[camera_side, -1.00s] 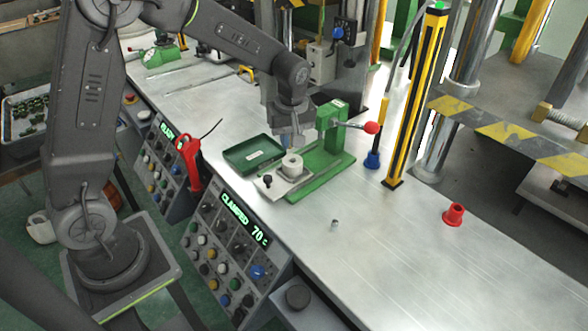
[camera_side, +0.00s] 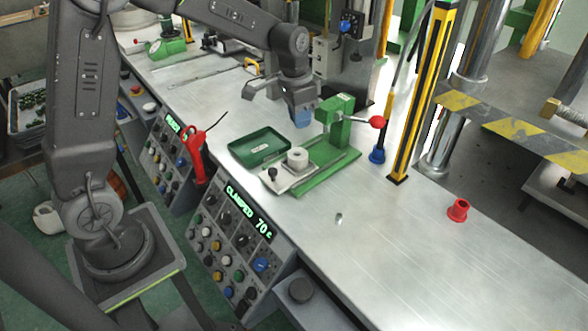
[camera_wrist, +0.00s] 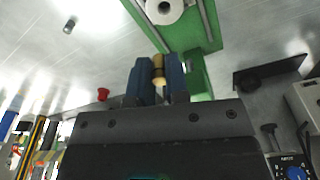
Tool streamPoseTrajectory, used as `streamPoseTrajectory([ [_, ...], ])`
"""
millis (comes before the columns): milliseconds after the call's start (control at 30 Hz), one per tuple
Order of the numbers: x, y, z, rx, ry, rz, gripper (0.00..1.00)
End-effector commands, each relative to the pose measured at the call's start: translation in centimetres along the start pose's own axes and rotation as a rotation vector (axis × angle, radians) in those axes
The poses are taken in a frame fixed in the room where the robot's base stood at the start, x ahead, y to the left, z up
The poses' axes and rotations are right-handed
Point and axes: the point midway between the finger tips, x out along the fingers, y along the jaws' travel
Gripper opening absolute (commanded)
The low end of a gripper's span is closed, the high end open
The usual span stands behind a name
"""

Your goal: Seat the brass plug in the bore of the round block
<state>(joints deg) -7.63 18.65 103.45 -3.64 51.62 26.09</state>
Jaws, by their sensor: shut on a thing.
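The brass plug (camera_wrist: 158,70) is upright between the blue fingertips of my gripper (camera_wrist: 157,82) in the wrist view. My gripper is shut on it. In the side view my gripper (camera_side: 302,115) hangs above and slightly behind the round block, clear of it; the plug cannot be made out there. The round block (camera_side: 297,158) is a pale cylinder standing on a plate of the green fixture. Its dark bore (camera_wrist: 164,7) faces up and looks empty at the top edge of the wrist view. The plug is apart from the bore.
The green fixture's upright (camera_side: 335,112), with a red-knobbed lever (camera_side: 377,122), stands close right of my gripper. A green tray (camera_side: 259,147) lies left of the block.

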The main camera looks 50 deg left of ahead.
Motion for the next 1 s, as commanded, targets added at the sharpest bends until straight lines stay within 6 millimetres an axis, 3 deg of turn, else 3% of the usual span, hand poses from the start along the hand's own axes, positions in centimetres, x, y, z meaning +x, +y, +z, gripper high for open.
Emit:
streamPoseTrajectory([
  [133, -0.8, -2.2, 1.6, 0.056, -0.002, 0.005, 0.00],
  [300, -2.1, -5.9, 5.0, 0.146, -0.004, 0.017, 0.00],
  [500, -3.1, -8.3, 8.0, 0.232, -0.001, 0.028, 0.00],
  [667, -2.2, -7.5, 7.5, 0.258, -0.002, 0.033, 0.00],
  [1000, 2.9, -2.7, 2.6, 0.261, -0.004, 0.033, 0.00],
])
